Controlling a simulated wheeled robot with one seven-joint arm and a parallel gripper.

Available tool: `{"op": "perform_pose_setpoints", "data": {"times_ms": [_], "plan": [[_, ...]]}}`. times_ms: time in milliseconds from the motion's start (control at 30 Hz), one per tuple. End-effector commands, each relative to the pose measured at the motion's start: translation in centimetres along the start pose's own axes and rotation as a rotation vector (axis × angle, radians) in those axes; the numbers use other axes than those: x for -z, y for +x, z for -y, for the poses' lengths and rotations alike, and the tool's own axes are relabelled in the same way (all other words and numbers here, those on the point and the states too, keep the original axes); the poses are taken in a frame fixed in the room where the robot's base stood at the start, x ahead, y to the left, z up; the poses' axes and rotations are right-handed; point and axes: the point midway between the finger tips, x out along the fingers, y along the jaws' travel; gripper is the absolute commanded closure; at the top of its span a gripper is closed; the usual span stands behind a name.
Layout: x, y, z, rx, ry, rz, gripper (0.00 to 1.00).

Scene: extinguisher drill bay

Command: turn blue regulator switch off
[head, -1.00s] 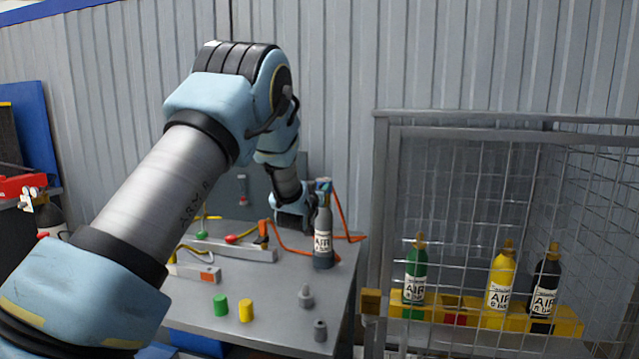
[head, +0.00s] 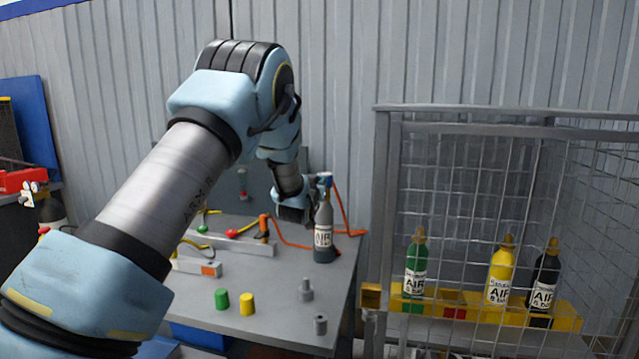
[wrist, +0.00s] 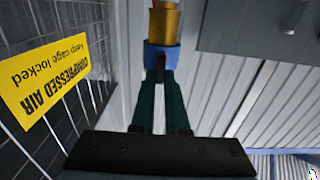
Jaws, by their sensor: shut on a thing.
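A grey air cylinder (head: 324,232) stands upright near the right edge of the grey bench, with a white label. The blue regulator switch (head: 326,180) is on top of it, and an orange hose runs close by. In the wrist view the blue switch (wrist: 161,57) sits against a brass-coloured fitting (wrist: 165,27). My gripper (wrist: 160,82) has its dark green fingers closed on the blue switch. In the head view my gripper (head: 310,197) is beside the cylinder's top, and its fingertips are mostly hidden. The switch's on or off position cannot be told.
The bench (head: 262,320) carries a green cap (head: 222,299), a yellow cap (head: 247,304), small grey fittings (head: 306,290) and orange hoses. A mesh cage (head: 388,220) at the right holds green, yellow and black cylinders. A corrugated wall stands close behind.

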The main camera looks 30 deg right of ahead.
Motion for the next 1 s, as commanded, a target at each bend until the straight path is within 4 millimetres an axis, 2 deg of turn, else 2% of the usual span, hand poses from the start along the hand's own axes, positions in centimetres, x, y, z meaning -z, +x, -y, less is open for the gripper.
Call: {"op": "perform_pose_setpoints", "data": {"times_ms": [533, 1000], "plan": [[-0.26, -0.01, -0.19, -0.001, 0.062, -0.003, 1.00], [-0.75, -0.02, -0.74, -0.001, 0.441, -0.005, 1.00]]}}
